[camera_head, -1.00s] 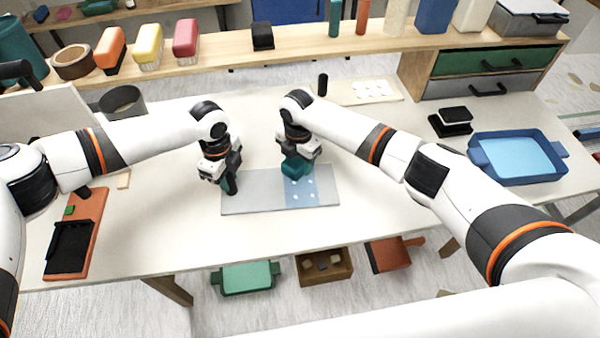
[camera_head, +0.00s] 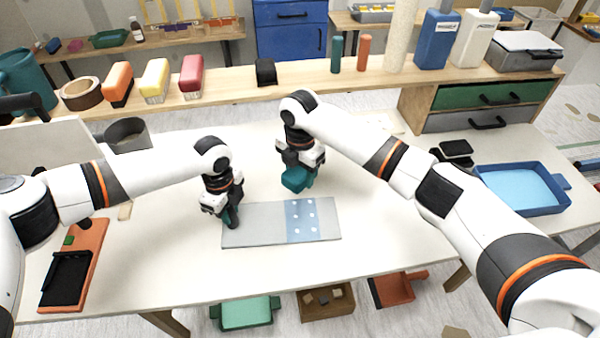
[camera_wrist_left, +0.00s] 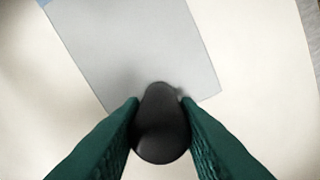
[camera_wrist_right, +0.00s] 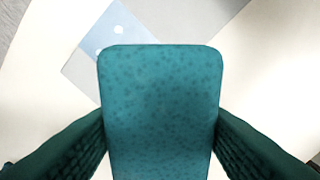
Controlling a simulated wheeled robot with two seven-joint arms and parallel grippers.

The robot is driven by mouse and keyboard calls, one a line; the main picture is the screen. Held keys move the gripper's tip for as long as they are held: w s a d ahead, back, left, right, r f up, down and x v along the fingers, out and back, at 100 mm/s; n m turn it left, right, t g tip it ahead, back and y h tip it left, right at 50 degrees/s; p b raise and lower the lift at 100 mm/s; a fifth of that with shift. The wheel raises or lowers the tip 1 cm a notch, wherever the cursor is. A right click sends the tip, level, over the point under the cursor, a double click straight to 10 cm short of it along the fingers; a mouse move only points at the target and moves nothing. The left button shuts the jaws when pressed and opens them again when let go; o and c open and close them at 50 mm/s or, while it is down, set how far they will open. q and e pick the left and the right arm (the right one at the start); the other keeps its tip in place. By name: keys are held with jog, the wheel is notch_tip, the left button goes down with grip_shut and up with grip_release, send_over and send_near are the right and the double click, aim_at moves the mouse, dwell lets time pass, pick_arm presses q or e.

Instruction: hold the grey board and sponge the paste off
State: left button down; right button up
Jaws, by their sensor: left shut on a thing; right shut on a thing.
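The grey board (camera_head: 262,223) lies flat on the white table, with a pale blue band (camera_head: 300,234) bearing several white spots near its right end. My left gripper (camera_head: 231,219) is at the board's left end, shut on a dark rounded knob (camera_wrist_left: 162,125) that stands there; the board (camera_wrist_left: 145,45) stretches away beyond it in the left wrist view. My right gripper (camera_head: 300,169) is shut on the teal sponge (camera_head: 296,180), behind the board and apart from it. The sponge (camera_wrist_right: 160,110) fills the middle of the right wrist view, with the blue band's corner behind it.
A blue tray (camera_head: 562,181) with light blue contents stands at the right, beside a black block (camera_head: 455,148). An orange tray with a black pad (camera_head: 68,278) lies at the left. A wooden shelf (camera_head: 225,85) with brushes and bottles runs along the back. The table before the board is clear.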

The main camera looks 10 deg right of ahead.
pick_arm(q)
jog(key=shift+s+f, duration=0.1)
jog(key=shift+f, duration=0.05)
pick_arm(e)
jog(key=shift+c, duration=1.3)
pick_arm(q)
jog(key=c, duration=1)
grip_release()
notch_tip(320, 180, up, 12)
jog(key=shift+r, duration=0.1)
pick_arm(e)
jog(key=shift+f, duration=0.1)
